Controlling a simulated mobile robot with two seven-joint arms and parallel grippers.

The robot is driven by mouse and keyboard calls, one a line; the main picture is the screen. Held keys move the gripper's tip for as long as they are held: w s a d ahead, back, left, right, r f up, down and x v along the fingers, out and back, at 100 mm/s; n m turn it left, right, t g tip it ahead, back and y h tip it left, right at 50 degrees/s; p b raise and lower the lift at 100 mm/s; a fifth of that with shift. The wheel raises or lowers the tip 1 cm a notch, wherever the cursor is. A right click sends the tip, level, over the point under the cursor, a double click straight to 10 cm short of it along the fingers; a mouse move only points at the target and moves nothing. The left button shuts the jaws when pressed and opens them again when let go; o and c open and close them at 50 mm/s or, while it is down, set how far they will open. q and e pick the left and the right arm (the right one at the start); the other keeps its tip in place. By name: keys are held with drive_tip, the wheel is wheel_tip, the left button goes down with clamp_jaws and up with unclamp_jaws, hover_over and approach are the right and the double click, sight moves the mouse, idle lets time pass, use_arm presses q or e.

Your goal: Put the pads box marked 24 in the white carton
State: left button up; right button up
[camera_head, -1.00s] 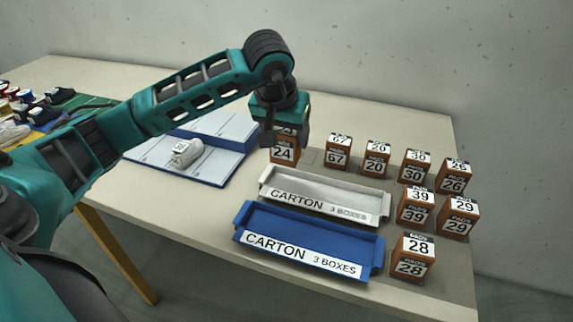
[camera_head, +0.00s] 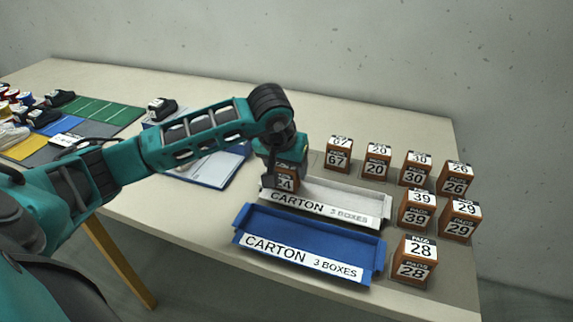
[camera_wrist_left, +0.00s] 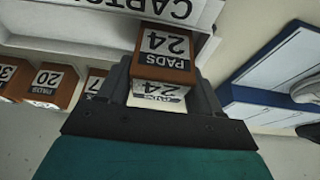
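The pads box marked 24 (camera_head: 285,183) is brown with white labels. My left gripper (camera_head: 284,160) is shut on it, with a finger on each side. The box is at the left end of the white carton (camera_head: 340,198), and the gripper hides part of it. In the left wrist view the box (camera_wrist_left: 165,55) sits between the fingers, against the pale carton (camera_wrist_left: 85,30). I cannot tell whether it touches the carton floor. The rest of the white carton looks empty. My right gripper is not in view.
An empty blue carton (camera_head: 310,235) stands in front of the white one. Several other pads boxes stand to the right, among them 67 (camera_head: 337,159) and 28 (camera_head: 410,270).

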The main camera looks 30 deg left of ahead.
use_arm(q)
drive_tip(key=o, duration=0.5)
drive_tip(key=shift+c, duration=0.2)
drive_tip(key=shift+r+p, duration=0.25)
drive_tip(key=shift+p, duration=0.05)
drive_tip(key=v, duration=1.2)
drive_tip(key=shift+p, duration=0.35)
drive_tip(key=shift+f, duration=0.15)
